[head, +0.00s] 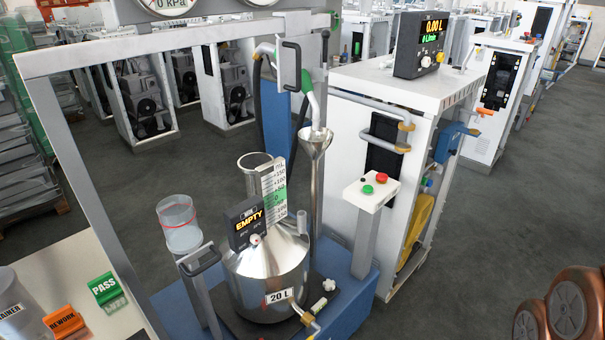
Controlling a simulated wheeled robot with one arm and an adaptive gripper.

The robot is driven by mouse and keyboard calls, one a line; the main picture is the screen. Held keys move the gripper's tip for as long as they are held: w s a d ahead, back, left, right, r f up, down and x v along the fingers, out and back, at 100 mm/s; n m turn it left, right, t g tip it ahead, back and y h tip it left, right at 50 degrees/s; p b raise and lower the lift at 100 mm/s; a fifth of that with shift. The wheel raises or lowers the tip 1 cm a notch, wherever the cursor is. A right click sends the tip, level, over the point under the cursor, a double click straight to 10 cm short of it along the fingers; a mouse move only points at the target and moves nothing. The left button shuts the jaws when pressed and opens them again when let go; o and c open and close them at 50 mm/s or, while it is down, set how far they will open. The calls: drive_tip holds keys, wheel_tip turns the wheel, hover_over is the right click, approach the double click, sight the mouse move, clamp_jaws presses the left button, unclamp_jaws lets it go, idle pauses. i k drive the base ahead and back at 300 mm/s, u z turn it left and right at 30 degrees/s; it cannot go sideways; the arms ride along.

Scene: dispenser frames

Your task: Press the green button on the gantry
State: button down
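The green button (368,189) is a small round cap on top of a white control box (371,193). The box sits on a grey post (365,245) at the right side of the blue base. The white gantry (170,40) has a long top beam that spans above the steel 20 L vessel (268,272). Nothing covers the green button. My gripper is not in the picture.
A nozzle and hose (309,88) hang near a steel funnel (315,142). A white cabinet (400,85) with a "0.00 L" display (433,31) stands behind the button box. A clear cup (180,224) and PASS (105,288) and REWORK (65,321) signs are left.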

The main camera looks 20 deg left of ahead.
sight(368, 189)
drive_tip(key=u, duration=1.05)
drive_tip(key=i, duration=0.9)
drive_tip(key=u, duration=0.95)
